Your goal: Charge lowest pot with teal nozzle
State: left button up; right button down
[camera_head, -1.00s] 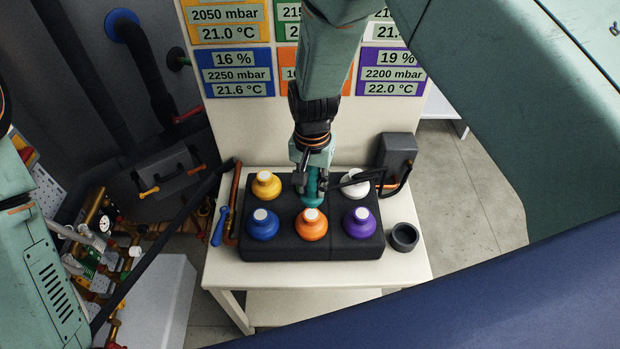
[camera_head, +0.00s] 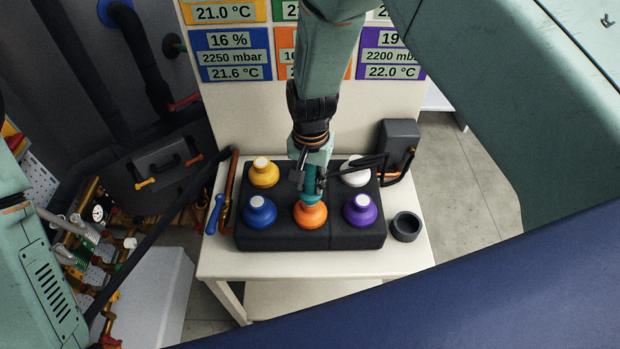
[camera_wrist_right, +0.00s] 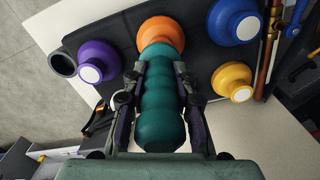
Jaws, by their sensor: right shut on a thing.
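My right gripper (camera_head: 313,180) is shut on the teal nozzle (camera_head: 310,196), a ribbed piece that fills the middle of the right wrist view (camera_wrist_right: 160,112). The nozzle's tip is over the neck of the orange pot (camera_head: 310,216) and covers its white top. In the right wrist view the tip meets the orange pot's neck (camera_wrist_right: 160,34); I cannot tell whether it is seated. Blue (camera_head: 260,211), purple (camera_head: 361,211), yellow (camera_head: 264,174) and white (camera_head: 357,177) pots stand around it. My arm hides the rack's back middle. My left gripper is out of view.
The black rack (camera_head: 285,239) rests on a cream bench (camera_head: 300,263). Wall signs give blue (camera_head: 230,55) 16 % and purple (camera_head: 392,55) 19 %; the orange sign (camera_head: 284,55) is mostly hidden. A black cup (camera_head: 406,227) and a dark box with a hose (camera_head: 397,147) stand right.

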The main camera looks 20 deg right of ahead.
aim_at(310, 169)
jog(key=shift+w+a, duration=0.15)
jog(key=shift+f, duration=0.25)
dwell(0.3)
jog(key=shift+f+b, duration=0.2)
jog(key=shift+b, duration=0.1)
jog(key=shift+f, duration=0.2)
jog(key=shift+r, duration=0.1)
dwell(0.6)
notch_tip(310, 169, up, 3)
jog(key=shift+f+p, duration=0.2)
jog(key=shift+p, duration=0.9)
notch_tip(310, 169, up, 3)
jog(key=shift+f+p, duration=0.2)
jog(key=shift+p, duration=0.9)
jog(key=shift+f, duration=0.1)
